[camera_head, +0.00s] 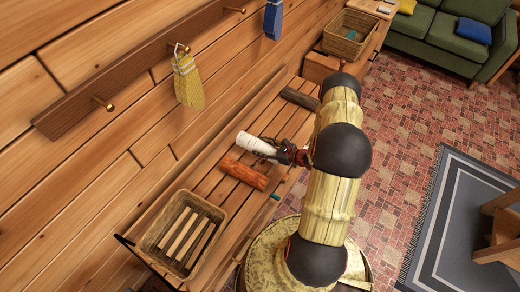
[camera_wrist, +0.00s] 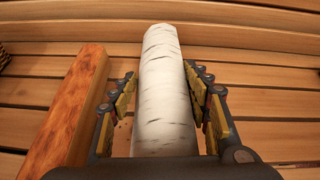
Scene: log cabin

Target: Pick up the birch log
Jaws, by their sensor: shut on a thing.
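The birch log (camera_head: 256,144) is white with dark flecks. In the wrist view the birch log (camera_wrist: 166,88) lies lengthwise between the two fingers of my gripper (camera_wrist: 163,100), which is shut on it. In the head view my gripper (camera_head: 288,154) reaches the log from the right, above the slatted bench (camera_head: 212,158). I cannot tell whether the log touches the slats. Its near end is hidden by the gripper body in the wrist view.
A reddish-brown log (camera_head: 244,174) lies close beside it on the bench. A dark log (camera_head: 300,98) lies farther along. A wicker basket (camera_head: 150,238) stands at the near end. A wooden wall with a peg rail (camera_head: 130,72) and a yellow cloth (camera_head: 187,82) rises behind.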

